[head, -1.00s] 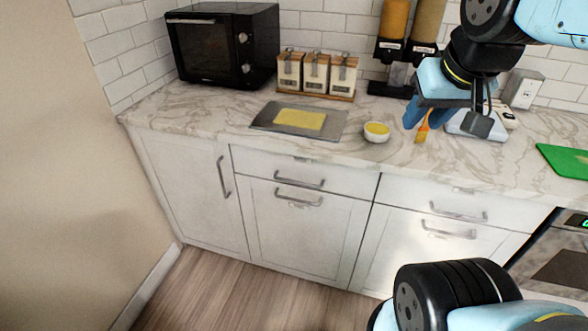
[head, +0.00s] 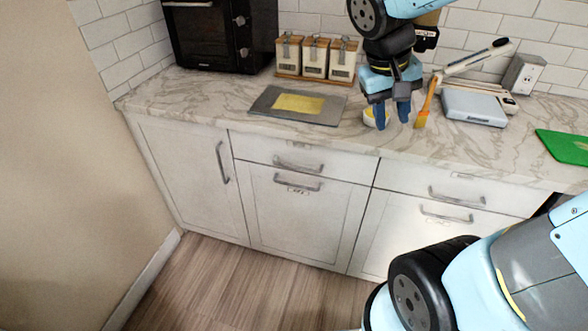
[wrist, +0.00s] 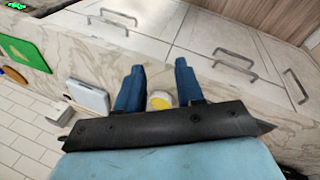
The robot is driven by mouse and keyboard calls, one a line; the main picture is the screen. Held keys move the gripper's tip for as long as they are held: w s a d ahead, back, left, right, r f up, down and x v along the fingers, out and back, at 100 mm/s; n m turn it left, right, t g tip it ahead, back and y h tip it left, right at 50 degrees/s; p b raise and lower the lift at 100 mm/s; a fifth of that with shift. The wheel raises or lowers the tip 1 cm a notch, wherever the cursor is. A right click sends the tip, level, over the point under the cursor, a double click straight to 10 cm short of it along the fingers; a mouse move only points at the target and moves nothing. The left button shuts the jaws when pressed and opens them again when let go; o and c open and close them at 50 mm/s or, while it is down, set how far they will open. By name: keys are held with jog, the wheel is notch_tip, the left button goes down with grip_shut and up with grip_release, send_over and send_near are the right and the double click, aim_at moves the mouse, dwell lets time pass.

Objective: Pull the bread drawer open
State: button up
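Two white drawers sit under the counter edge, both shut: a left drawer (head: 330,166) with a grey bar handle (head: 298,166), and a right drawer (head: 410,188) with a handle (head: 457,196). Small labels on the fronts are too small to read, so I cannot tell which is the bread drawer. My gripper (head: 392,114) is open, blue fingers pointing down over the counter, between the two drawers and above their handles. In the wrist view my gripper (wrist: 159,88) has nothing between its fingertips; drawer handles show beyond it, including one on the right (wrist: 234,60).
A metal tray (head: 325,112) with a yellow sheet lies left. The floor (head: 250,285) before the cabinets is clear.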

jog(key=w+a+f+n+t+h, duration=0.2)
jog(key=w+a+f+n+h, duration=0.2)
jog(key=w+a+f+h, duration=0.65)
jog(key=a+f+n+t+y, duration=0.4)
jog(key=a+f+t, duration=0.5)
jog(key=a+f, duration=0.9)
jog(key=shift+n+h, duration=0.55)
jog(key=shift+n, duration=0.15)
jog(key=x, duration=0.5)
jog(key=s+f+x, duration=0.1)
jog(key=x, duration=0.3)
jog(key=d+f+x, duration=0.1)
jog(key=x, duration=0.4)
jog(key=shift+d+f, duration=0.1)
jog(key=shift+d, duration=0.15)
jog(key=shift+c, duration=0.3)
grip_shut()
jog(key=shift+g, duration=0.3)
